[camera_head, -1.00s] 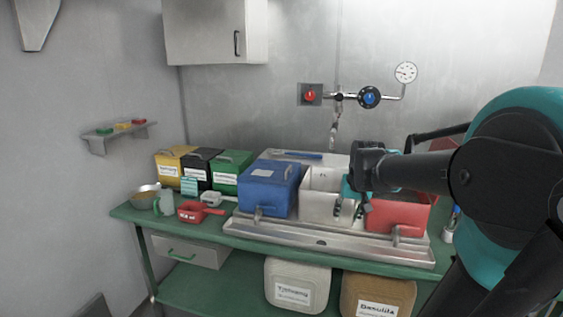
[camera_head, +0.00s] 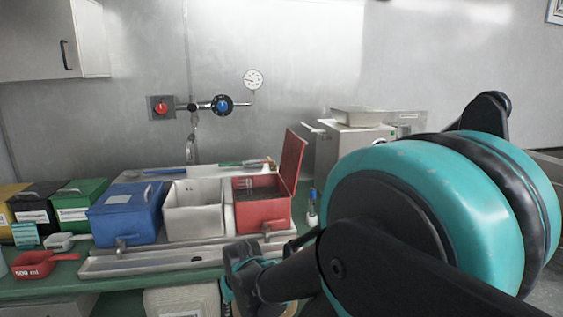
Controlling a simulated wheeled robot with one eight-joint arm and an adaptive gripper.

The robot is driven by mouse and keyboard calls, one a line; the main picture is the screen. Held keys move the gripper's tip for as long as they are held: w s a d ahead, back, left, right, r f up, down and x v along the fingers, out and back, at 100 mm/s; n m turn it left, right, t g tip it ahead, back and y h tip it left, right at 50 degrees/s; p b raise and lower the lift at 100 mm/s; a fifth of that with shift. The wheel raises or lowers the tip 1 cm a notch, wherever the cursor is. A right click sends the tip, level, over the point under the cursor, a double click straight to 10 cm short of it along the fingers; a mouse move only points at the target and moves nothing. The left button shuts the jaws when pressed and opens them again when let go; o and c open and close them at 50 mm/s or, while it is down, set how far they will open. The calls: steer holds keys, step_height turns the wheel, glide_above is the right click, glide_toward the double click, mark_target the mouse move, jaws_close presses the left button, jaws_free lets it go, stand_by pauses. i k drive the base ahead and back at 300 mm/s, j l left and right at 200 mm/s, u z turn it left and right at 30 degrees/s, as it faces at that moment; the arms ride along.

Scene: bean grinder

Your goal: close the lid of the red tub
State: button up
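The red tub (camera_head: 262,216) stands on the metal tray on the bench, with dark grainy contents showing through its open top. Its red lid (camera_head: 294,160) stands open, nearly upright at the tub's right side, leaning slightly outward. My gripper (camera_head: 238,268) is low in front of the bench's front edge, below and slightly left of the red tub, apart from the lid. Its teal and black parts are partly covered by my own arm, and the fingers are too unclear to tell whether they are open or shut.
Left of the red tub are an open white tub (camera_head: 194,220) and a closed blue tub (camera_head: 126,214). A red scoop (camera_head: 40,265) lies at the left. A grey machine (camera_head: 352,145) stands behind right. My arm fills the right foreground.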

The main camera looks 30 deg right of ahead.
mark_target(293, 149)
steer(key=l, duration=0.45)
steer(key=k+l+u, duration=0.15)
steer(key=l, duration=0.35)
steer(key=k+l, duration=0.1)
steer(key=l, duration=0.35)
steer(key=l+u, duration=0.1)
steer(key=l, duration=0.35)
steer(key=k+l+u, duration=0.1)
steer(key=l, duration=0.35)
steer(key=k+l, duration=0.2)
steer(key=l, duration=0.25)
steer(key=k+l+u, duration=0.1)
steer(key=l, duration=0.35)
